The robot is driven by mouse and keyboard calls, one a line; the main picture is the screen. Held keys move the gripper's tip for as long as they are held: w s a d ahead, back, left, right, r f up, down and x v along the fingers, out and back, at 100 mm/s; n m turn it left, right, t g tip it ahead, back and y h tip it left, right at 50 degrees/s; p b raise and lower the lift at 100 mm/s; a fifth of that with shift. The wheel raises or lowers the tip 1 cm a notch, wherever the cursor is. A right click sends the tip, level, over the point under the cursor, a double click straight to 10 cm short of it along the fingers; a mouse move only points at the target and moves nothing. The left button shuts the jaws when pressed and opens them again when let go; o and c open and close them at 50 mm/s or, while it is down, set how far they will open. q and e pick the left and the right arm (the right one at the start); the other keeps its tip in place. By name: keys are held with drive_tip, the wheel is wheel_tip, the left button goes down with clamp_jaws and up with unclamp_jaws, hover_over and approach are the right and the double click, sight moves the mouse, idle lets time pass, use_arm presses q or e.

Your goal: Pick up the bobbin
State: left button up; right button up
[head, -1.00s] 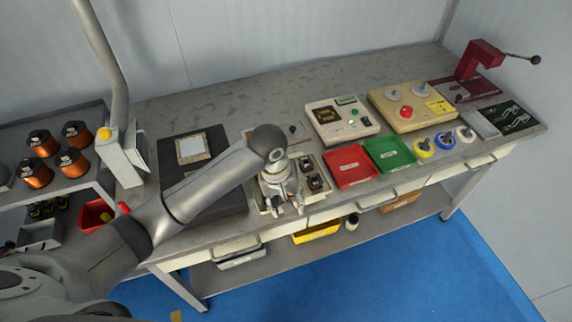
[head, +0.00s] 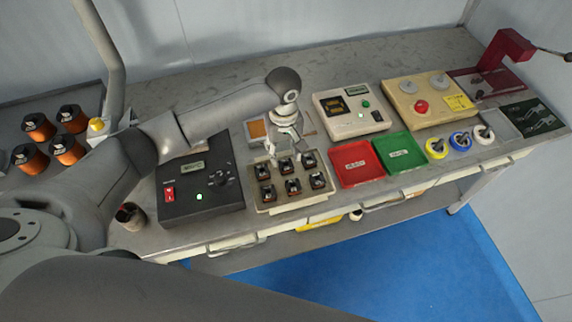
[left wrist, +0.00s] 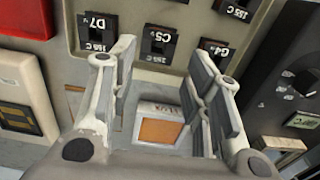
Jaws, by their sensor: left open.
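Several small black bobbins with pale labels sit in rows in a beige tray (head: 262,203); one is at the front middle (head: 293,186). In the left wrist view a row of these bobbins shows along the top, marked D7, C5 (left wrist: 158,45) and G4. My left gripper (head: 290,155) points down at the back edge of the tray, close to its back row. In the wrist view its fingers (left wrist: 165,60) are spread and nothing is held; the C5 bobbin lies beyond the gap between the tips. My right gripper is not visible.
A black control box (head: 200,205) stands left of the tray. A red tray (head: 356,163) and a green tray (head: 400,152) lie to its right. A holder with an orange square (head: 257,129) is behind, also between the fingers in the wrist view (left wrist: 160,130). Copper spools (head: 67,150) stand far left.

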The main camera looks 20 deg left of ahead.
sight(286, 162)
use_arm(q)
drive_tip(key=f+p, duration=0.1)
drive_tip(key=f, duration=0.4)
drive_tip(key=shift+d, duration=0.2)
drive_tip(key=shift+f, duration=0.1)
drive_tip(key=shift+c, duration=1.9)
drive_tip(key=c, duration=0.4)
drive_tip(key=shift+r, duration=0.5)
wheel_tip(286, 162, up, 2)
drive_tip(key=shift+s+r+b, duration=0.1)
drive_tip(key=shift+r+b, duration=0.15)
drive_tip(key=shift+b, duration=0.3)
drive_tip(key=s+a+r+b, duration=0.1)
drive_tip(key=s+a+r, duration=0.1)
drive_tip(key=s+r, duration=0.7)
drive_tip(key=shift+s+r, duration=0.3)
drive_tip(key=shift+s, duration=2)
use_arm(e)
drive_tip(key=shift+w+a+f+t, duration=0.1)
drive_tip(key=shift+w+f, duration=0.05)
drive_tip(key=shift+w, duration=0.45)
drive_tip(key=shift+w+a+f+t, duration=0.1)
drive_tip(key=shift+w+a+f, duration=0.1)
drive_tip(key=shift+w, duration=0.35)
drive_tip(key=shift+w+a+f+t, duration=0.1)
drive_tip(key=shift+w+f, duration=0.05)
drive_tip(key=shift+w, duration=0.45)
use_arm(q)
drive_tip(key=shift+w, duration=0.1)
